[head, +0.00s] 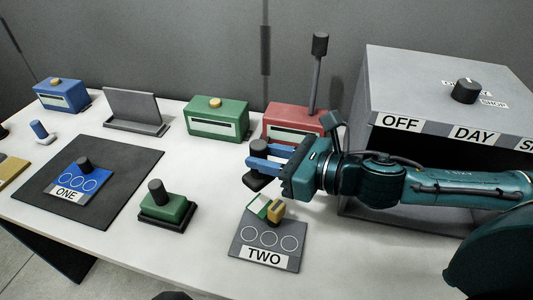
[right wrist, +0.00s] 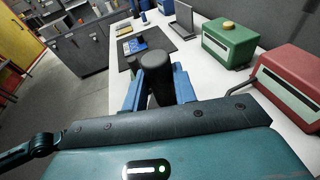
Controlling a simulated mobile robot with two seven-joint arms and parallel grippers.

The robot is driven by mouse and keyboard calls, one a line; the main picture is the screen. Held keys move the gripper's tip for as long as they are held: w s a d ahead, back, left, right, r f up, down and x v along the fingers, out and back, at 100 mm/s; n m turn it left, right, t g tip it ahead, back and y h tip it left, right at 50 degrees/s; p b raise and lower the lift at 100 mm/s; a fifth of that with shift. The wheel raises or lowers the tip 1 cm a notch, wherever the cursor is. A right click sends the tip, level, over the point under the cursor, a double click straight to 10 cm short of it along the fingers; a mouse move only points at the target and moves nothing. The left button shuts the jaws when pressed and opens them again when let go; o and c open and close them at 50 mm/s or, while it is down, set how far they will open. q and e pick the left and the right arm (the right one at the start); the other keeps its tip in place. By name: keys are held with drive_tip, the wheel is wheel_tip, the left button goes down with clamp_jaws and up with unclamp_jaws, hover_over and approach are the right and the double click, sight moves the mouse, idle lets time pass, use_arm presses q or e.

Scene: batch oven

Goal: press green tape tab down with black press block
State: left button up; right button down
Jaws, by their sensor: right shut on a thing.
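My right gripper (head: 268,157) comes in from the right with its blue fingers closed around the black press block (head: 257,183). The block's dark base hangs below the fingers, above the table. In the right wrist view, the block's round black handle (right wrist: 157,85) stands between the blue fingers. A green tape tab (head: 260,205), partly pale on top, sits tilted at the back edge of the grey TWO plate (head: 246,238), just below and in front of the held block in the picture. The two look apart. My left gripper is not in view.
A tan block (head: 276,211) sits beside the tab. A green stamp-like block (head: 165,209) and a dark mat (head: 115,165) with the blue ONE plate (head: 86,181) lie left. Blue, green (head: 218,122) and red (head: 291,122) boxes line the back. A grey oven (head: 430,80) stands right.

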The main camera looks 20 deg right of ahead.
sight(270, 183)
drive_tip(key=shift+f+b, duration=0.5)
drive_tip(key=shift+f, duration=0.4)
wheel_tip(270, 183, down, 3)
drive_tip(key=shift+r+b, duration=0.15)
drive_tip(key=shift+b, duration=0.9)
drive_tip(key=shift+f+b, duration=0.7)
drive_tip(key=shift+f, duration=0.3)
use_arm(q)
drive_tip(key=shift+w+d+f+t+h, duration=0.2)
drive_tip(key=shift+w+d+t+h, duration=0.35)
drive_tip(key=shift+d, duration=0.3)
use_arm(e)
drive_tip(key=shift+f, duration=0.2)
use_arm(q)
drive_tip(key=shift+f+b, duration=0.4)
use_arm(e)
drive_tip(key=shift+f, duration=0.4)
drive_tip(key=shift+f, duration=0.2)
